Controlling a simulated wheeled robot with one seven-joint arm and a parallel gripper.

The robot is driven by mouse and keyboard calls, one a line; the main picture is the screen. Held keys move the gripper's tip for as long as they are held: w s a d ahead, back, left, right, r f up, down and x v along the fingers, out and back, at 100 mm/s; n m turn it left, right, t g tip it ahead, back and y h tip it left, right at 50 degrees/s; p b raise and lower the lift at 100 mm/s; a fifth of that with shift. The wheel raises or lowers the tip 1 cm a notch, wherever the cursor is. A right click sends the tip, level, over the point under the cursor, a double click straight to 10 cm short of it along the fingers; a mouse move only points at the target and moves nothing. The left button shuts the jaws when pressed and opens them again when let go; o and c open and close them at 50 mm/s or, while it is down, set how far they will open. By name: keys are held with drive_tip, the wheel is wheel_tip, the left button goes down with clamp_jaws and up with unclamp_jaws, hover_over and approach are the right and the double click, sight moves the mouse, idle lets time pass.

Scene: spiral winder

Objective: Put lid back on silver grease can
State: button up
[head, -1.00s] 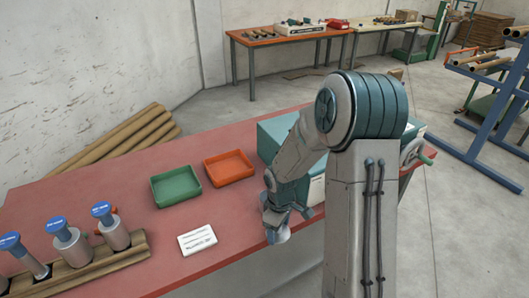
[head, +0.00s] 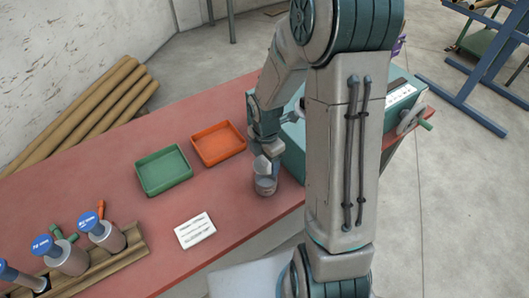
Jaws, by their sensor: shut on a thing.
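A small silver can (head: 265,187) stands on the red table, near its front edge and beside the teal machine. My gripper (head: 263,168) points down right over the can. It is shut on a small pale grey piece, which looks like the lid (head: 262,163). The lid's outline is tiny and partly hidden by the fingers. I cannot tell whether the lid touches the can's rim.
A green tray (head: 164,190) and an orange tray (head: 218,160) lie left of my gripper. A white label card (head: 195,231) lies in front of them. Blue-topped cylinders (head: 108,238) stand in a wooden rack at left. The teal machine (head: 292,150) is close at right.

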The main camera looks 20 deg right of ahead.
drive_tip(key=shift+f+b, duration=2.2)
drive_tip(key=shift+f, duration=0.9)
drive_tip(key=shift+d+f, duration=0.1)
idle(0.5)
drive_tip(key=o, duration=1.2)
drive_tip(key=shift+r+p, duration=3.3)
drive_tip(key=shift+r, duration=0.25)
